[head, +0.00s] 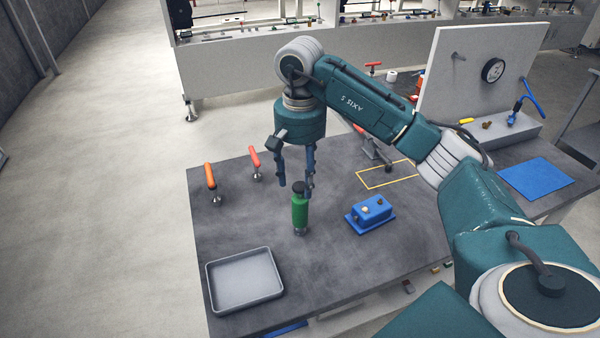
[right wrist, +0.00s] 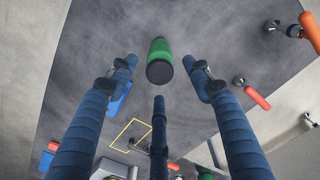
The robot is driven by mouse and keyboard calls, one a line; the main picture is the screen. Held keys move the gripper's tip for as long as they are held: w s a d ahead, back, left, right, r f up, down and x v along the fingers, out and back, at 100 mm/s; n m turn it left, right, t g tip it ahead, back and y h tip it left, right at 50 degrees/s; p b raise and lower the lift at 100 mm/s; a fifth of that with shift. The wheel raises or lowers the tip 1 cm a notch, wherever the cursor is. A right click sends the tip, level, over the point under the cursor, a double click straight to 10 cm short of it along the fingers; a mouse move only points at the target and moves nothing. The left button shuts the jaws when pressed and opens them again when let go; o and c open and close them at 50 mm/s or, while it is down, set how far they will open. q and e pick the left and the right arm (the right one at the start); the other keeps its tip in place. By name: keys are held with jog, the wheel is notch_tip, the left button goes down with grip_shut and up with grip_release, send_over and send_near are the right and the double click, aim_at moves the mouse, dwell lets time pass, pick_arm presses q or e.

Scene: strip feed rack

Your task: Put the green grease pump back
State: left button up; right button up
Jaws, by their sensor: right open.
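The green grease pump (head: 299,212), a green cylinder with a black top, stands upright on the dark table. In the right wrist view the pump (right wrist: 159,55) shows beyond the fingertips, its dark end towards the camera. My right gripper (head: 296,190) points down close to the pump's top, with its fingers spread and nothing held. My left gripper is not in view.
A grey tray (head: 245,308) lies front left. A blue block (head: 373,210) sits right of the pump. Orange-handled (head: 210,176) and red-handled (head: 254,157) clamps stand at the left. A white panel with a gauge (head: 493,70) and a blue mat (head: 537,177) are at the right.

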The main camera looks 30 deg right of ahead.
jog(key=shift+r, duration=1.65)
jog(key=shift+f, duration=0.1)
